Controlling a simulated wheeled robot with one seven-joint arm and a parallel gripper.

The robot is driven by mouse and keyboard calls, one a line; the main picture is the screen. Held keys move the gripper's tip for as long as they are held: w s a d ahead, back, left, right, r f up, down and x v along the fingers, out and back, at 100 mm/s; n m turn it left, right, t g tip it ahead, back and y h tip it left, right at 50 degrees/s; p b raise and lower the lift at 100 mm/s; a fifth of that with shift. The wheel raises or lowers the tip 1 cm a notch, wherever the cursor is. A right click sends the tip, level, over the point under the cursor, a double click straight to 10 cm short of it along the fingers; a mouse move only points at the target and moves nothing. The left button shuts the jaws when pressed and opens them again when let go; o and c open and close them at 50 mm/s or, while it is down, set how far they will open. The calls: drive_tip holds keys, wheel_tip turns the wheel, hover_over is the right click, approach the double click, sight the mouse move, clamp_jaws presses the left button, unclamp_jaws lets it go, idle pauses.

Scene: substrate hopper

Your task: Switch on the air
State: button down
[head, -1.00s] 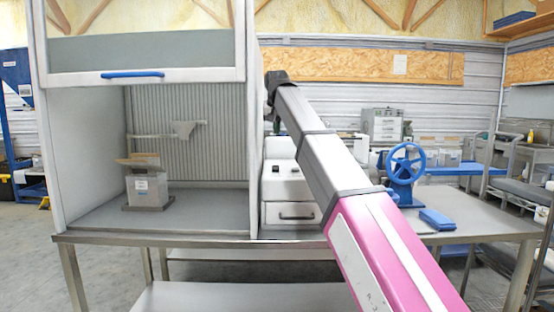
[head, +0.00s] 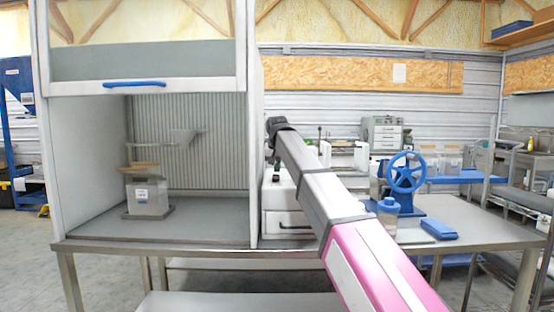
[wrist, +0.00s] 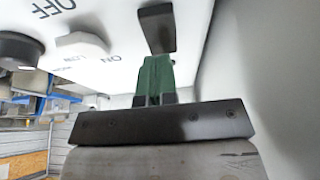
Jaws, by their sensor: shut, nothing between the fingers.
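A white control box (head: 287,215) stands on the bench just right of the cabinet. In the wrist view its white panel (wrist: 115,18) carries a round black knob (wrist: 20,48), a pale switch or knob (wrist: 82,45) and a dark lever-like piece (wrist: 157,28). Lettering reads OFF and ON, with a smaller word that looks like LOW. My gripper (wrist: 155,60) is shut and empty, its green fingers pointing at the dark piece. I cannot tell if they touch it. In the head view my gripper (head: 275,168) is over the box, partly hiding its top.
The cabinet has a raised sash with a blue handle (head: 134,84), and a small container on a stand (head: 147,198) inside. Its side wall (wrist: 235,80) is close to my gripper. A blue handwheel (head: 405,172), a blue-capped jar (head: 388,215) and a blue block (head: 439,229) are on the right.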

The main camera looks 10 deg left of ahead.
drive_tip(key=shift+w+f, duration=0.2)
drive_tip(key=shift+f, duration=0.3)
drive_tip(key=shift+w+a+f, duration=0.1)
drive_tip(key=shift+w+f, duration=0.05)
drive_tip(key=shift+f, duration=0.05)
drive_tip(key=shift+s, duration=0.2)
drive_tip(key=shift+s+d+r, duration=0.2)
drive_tip(key=shift+s, duration=0.35)
